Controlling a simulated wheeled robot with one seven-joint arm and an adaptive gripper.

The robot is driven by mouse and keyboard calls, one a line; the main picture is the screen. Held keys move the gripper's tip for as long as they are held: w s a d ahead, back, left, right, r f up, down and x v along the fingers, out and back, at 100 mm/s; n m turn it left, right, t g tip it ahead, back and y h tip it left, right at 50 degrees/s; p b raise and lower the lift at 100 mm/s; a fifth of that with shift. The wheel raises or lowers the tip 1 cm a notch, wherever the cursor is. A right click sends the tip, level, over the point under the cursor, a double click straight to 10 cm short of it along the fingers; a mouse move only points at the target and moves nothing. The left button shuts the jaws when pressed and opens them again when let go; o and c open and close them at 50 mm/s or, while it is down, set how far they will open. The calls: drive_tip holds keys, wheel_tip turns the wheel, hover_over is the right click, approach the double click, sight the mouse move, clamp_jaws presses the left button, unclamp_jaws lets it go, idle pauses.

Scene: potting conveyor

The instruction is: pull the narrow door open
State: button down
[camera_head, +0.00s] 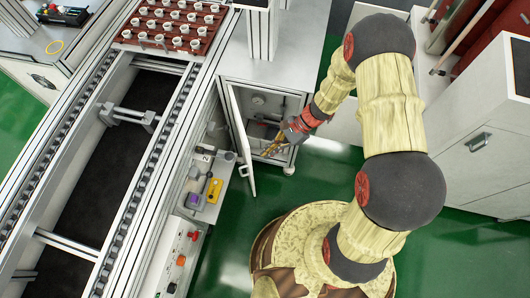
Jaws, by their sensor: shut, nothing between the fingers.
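The narrow door (241,140) is white and belongs to a grey cabinet (285,66) beside the conveyor. It stands swung open toward my base, hinged at the left side of the opening. Inside the opening a dark interior with a small gauge-like round part (258,99) shows. My gripper (267,153) is at the lower front of the opening, to the right of the door's free edge and apart from it. Its fingers look closed with nothing in them. The fingertips are small here, and the door's handle is hard to make out.
The conveyor (130,120) runs along the left, with a red tray (126,35) of several white cups at its far end. White cabinets (480,150) stand at right. Green floor (230,240) is clear before the door.

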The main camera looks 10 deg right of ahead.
drive_tip(key=s+p+v, duration=0.1)
drive_tip(key=p+v, duration=0.2)
drive_tip(key=v, duration=0.7)
drive_tip(key=shift+d, duration=0.5)
drive_tip(key=s+d+r+n+g+h, duration=0.1)
drive_tip(key=s+d+r+n+h, duration=0.25)
drive_tip(key=s+r+n, duration=0.25)
drive_tip(key=s+r+n+t+h, duration=0.1)
drive_tip(key=s+r+n+t, duration=0.1)
drive_tip(key=r, duration=0.8)
drive_tip(key=s+d+r+n+t+h, duration=0.1)
drive_tip(key=s+r+n+t+h, duration=0.1)
drive_tip(key=r, duration=0.9)
drive_tip(key=s+d+r+n+t+h, duration=0.1)
drive_tip(key=r+n+t, duration=0.3)
drive_tip(key=r, duration=0.7)
drive_tip(key=shift+s+t+h, duration=0.55)
drive_tip(key=shift+s+t, duration=0.2)
drive_tip(key=shift+t, duration=0.05)
